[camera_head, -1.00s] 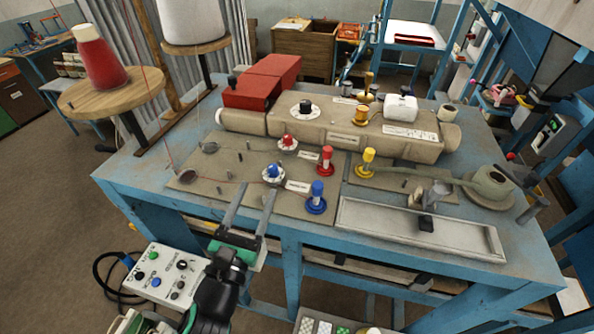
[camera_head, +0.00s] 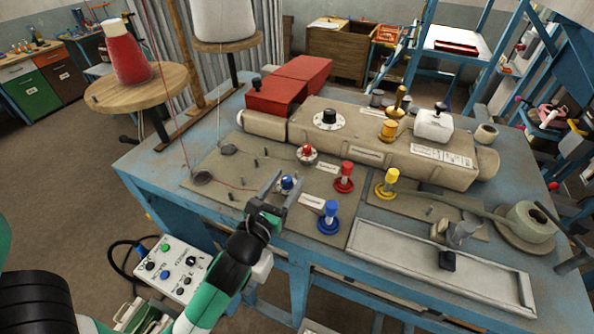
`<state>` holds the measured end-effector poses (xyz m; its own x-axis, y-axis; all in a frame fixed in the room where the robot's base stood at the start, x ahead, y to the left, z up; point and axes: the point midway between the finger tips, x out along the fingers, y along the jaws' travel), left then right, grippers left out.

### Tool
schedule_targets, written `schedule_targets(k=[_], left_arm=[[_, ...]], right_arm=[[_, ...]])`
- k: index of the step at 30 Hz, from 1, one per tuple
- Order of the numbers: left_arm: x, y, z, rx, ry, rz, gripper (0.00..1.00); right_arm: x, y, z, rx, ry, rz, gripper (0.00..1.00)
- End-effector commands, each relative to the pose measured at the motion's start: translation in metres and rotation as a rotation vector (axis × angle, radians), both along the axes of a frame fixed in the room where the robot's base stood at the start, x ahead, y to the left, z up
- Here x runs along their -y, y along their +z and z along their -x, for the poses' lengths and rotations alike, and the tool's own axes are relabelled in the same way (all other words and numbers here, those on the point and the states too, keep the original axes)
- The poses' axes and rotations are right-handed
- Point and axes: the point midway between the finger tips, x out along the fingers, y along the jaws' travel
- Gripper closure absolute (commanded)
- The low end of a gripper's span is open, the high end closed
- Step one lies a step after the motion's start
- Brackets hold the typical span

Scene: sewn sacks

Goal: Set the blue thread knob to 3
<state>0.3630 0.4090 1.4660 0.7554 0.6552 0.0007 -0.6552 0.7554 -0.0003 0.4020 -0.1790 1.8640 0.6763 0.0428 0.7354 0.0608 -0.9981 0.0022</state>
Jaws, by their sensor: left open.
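The blue thread knob (camera_head: 287,183) sits on a small white dial on the grey-brown plate of the blue bench. Its markings and pointer are too small to read. My left gripper (camera_head: 290,177) is open, with one finger on each side of the blue knob. The fingers partly cover the dial, and I cannot tell whether they touch the knob. A small white label (camera_head: 313,201) lies right of the dial. My right gripper is not in view.
A red knob (camera_head: 307,152) on a white dial is just behind. A blue spool post (camera_head: 328,216), a red one (camera_head: 344,177) and a yellow one (camera_head: 387,183) stand to the right. Red thread runs across the plate at left. A grey tray (camera_head: 400,252) lies at front right.

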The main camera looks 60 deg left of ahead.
Motion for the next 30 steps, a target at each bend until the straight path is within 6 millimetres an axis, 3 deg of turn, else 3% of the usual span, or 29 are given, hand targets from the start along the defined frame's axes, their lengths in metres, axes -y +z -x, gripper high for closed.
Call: schedule_targets(k=[11,21,30], left_arm=[[-0.0044,-0.0001,-0.0016,0.0,0.004,0.0,0.39],[-0.0042,0.0,-0.0015,0.0,0.004,0.0,1.0],[-0.0036,-0.001,-0.0027,-0.004,0.019,0.001,1.0]], right_arm=[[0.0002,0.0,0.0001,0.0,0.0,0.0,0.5],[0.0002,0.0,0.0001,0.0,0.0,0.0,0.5],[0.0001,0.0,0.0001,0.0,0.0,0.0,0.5]])
